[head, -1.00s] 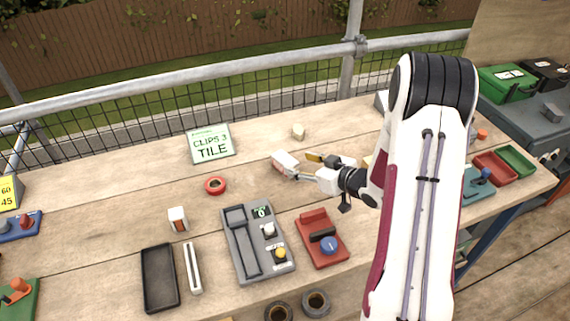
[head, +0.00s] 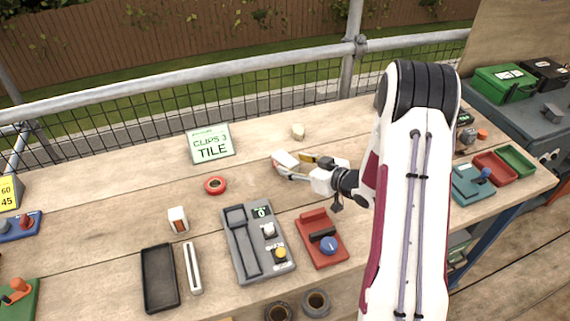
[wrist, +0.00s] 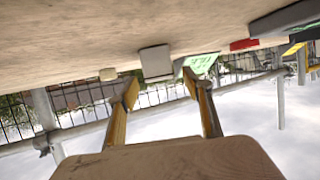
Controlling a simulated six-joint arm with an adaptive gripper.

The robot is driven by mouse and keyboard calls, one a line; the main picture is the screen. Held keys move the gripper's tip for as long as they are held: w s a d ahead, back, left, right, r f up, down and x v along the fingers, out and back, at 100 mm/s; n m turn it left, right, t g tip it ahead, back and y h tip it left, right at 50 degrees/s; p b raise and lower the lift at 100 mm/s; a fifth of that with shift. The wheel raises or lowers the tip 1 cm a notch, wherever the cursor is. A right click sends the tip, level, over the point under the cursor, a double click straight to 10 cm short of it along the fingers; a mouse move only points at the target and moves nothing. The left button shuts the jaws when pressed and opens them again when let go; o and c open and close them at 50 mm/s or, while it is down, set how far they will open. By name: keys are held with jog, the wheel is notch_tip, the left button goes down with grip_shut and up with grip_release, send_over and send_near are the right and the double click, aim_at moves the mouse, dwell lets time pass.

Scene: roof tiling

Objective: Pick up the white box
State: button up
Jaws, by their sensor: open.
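A white box (head: 286,158) with a reddish end lies on the wooden bench (head: 120,210), right at the tips of my gripper (head: 293,166). In the wrist view the box (wrist: 156,62) shows as a grey block. There it sits ahead of and between the two spread yellowish fingers of my gripper (wrist: 160,86). The gripper is open and low over the bench. I cannot tell whether a finger touches the box. A second small white box with an orange mark (head: 178,220) stands upright at the left, apart from the gripper.
A small beige block (head: 298,131) lies behind the gripper. A "CLIPS 3 TILE" sign (head: 211,144) and a red ring (head: 215,185) are to its left. A grey device (head: 257,243), a red device (head: 322,239) and a black tray (head: 159,278) lie nearer the front.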

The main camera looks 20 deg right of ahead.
aim_at(285, 161)
dwell(0.3)
jog(key=shift+x, duration=2.65)
jog(key=shift+c, duration=0.4)
jog(key=c, duration=1.2)
